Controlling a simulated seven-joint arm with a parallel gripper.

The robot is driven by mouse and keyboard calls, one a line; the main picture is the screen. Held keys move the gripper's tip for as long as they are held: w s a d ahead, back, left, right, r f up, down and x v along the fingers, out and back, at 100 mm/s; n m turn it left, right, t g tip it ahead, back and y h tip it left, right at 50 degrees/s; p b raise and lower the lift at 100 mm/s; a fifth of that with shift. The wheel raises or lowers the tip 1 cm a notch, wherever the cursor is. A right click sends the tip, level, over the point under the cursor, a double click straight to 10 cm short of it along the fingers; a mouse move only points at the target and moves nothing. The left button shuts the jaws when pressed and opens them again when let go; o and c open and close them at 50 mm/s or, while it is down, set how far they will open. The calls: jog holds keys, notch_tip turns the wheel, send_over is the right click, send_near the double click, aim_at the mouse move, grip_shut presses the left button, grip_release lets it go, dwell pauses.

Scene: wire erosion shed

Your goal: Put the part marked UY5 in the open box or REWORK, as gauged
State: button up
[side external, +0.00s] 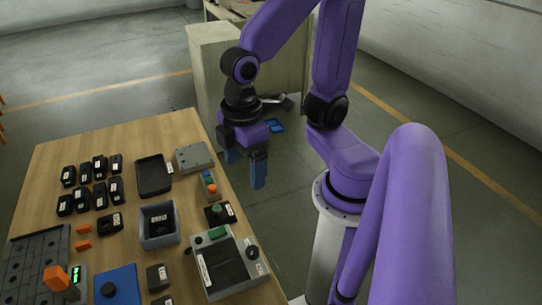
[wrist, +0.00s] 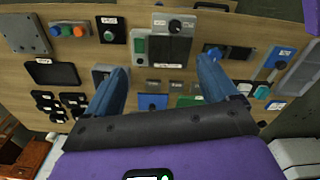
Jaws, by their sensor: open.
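My gripper (side external: 246,170) is open and empty, with blue fingers, held past the table's right edge; its fingers also show in the wrist view (wrist: 163,66). Several small black parts (side external: 100,167) with white labels stand in two rows at the table's left. Another labelled black part (side external: 110,222) lies apart, in front of them. A grey open-topped box (side external: 143,240) holds a black labelled part (side external: 158,218). A shallow black tray (side external: 153,175) with a label beside it looks empty. I cannot read UY5 or REWORK on any label.
A grey device (side external: 225,265) with a dark panel and knob stands at the right front. Bare wood shows at the far left.

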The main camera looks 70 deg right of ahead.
jog(key=shift+n, duration=0.4)
jog(key=s+d, duration=0.2)
jog(key=s, duration=0.1)
jog(key=s+d, duration=0.1)
jog(key=shift+s+r, duration=0.3)
jog(key=shift+r, duration=0.05)
